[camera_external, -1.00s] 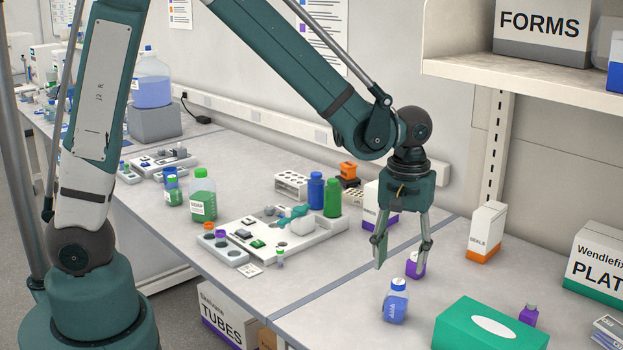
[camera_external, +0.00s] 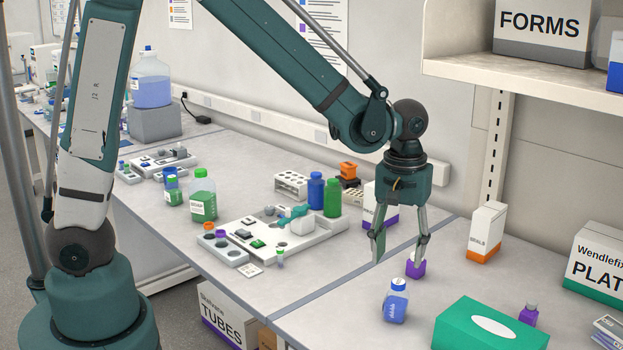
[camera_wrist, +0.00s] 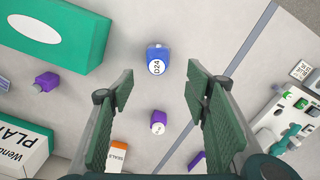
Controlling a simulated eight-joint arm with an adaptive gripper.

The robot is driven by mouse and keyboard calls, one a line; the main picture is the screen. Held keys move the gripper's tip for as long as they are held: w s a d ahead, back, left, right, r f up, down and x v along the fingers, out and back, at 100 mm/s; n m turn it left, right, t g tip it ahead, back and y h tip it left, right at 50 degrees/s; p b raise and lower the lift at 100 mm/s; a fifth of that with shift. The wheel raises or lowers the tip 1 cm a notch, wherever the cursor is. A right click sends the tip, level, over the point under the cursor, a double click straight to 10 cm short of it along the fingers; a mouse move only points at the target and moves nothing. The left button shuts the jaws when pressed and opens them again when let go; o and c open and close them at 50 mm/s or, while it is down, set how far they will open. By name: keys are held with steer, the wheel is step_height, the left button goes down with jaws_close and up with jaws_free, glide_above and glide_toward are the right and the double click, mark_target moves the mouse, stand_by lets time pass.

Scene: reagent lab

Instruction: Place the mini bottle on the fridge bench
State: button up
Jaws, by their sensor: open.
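My gripper (camera_external: 395,267) is open and empty above the near bench (camera_external: 345,318), pointing down. Several small bottles could be the mini bottle. A blue bottle with a blue-and-white cap (camera_external: 395,302) stands in front of my fingers; in the wrist view its cap reads D24 (camera_wrist: 157,67), between the fingertips (camera_wrist: 158,80). A small purple bottle (camera_external: 416,268) stands behind it, partly covered by my right finger; it also shows between the fingers in the wrist view (camera_wrist: 158,124). Another purple bottle (camera_external: 528,315) stands behind the green box. No bench is labelled as the fridge bench.
The green tissue box (camera_external: 455,327) lies right of the blue bottle. The SEALS box (camera_external: 488,228) and Wendlefix box (camera_external: 600,262) stand further back. Left across the seam are a white instrument tray (camera_external: 325,238), a blue bottle (camera_external: 316,190) and green bottles (camera_external: 332,198).

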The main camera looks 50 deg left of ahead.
steer(key=s+a+r+m+t, duration=0.1)
steer(key=s+a+r+t, duration=0.15)
steer(key=a+r, duration=0.4)
steer(key=s+a+r+m+t, duration=0.1)
steer(key=s+a+r, duration=0.3)
steer(key=a, duration=0.5)
steer(key=s+a+r+m+t, duration=0.1)
steer(key=s+a+r, duration=0.35)
steer(key=a, duration=0.35)
steer(key=s+a+r+m+t, duration=0.1)
steer(key=s+a+t, duration=0.1)
steer(key=s+a, duration=0.4)
steer(key=shift+s+a+r, duration=0.15)
steer(key=shift+a+r, duration=0.1)
steer(key=shift+a, duration=0.25)
